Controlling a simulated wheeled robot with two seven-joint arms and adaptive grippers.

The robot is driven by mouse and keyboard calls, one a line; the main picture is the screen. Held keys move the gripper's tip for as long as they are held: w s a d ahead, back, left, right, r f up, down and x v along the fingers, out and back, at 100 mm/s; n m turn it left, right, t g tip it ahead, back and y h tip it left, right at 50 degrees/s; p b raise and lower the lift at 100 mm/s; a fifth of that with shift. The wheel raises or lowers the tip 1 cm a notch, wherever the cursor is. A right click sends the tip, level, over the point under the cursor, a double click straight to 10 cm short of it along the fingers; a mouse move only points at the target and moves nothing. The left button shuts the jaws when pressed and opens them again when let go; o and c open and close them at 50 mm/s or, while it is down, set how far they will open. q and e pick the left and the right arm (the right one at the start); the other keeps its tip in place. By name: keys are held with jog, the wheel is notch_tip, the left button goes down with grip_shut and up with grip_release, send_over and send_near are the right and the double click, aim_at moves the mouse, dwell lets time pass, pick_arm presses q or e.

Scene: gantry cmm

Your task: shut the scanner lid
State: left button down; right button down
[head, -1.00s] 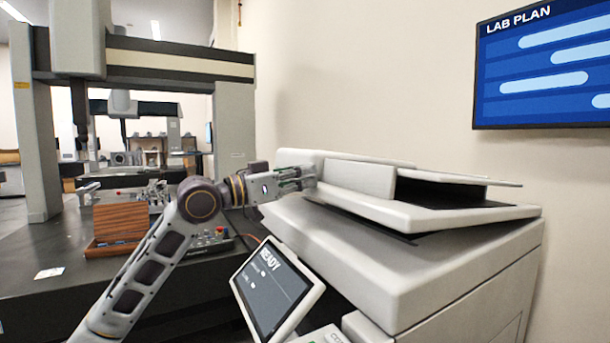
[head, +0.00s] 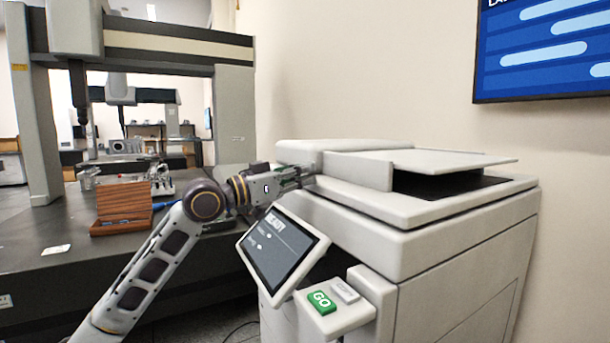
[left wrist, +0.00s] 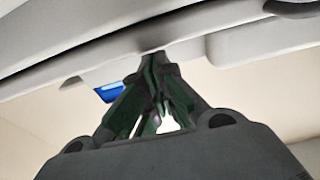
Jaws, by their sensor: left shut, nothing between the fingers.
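The scanner lid (head: 420,212), light grey with a document feeder on top, lies level on the scanner body (head: 440,245) in the head view. Only a thin seam shows between them along the front. My left gripper (head: 306,174) is shut and empty at the lid's left edge, beside the feeder end. In the left wrist view its fingertips (left wrist: 152,60) are together, close against a pale grey surface; whether they touch is unclear. My right gripper is not in view.
A tilted READY screen (head: 278,250) and a green GO button (head: 321,302) are on the scanner's front left. A dark measuring table (head: 60,240) with a wooden box (head: 124,207) stands left. A wall display (head: 545,50) hangs behind.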

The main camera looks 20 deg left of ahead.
pick_arm(q)
notch_tip(320, 180, down, 2)
jog(key=shift+a+f, duration=0.1)
jog(key=shift+r, duration=0.2)
dwell(0.4)
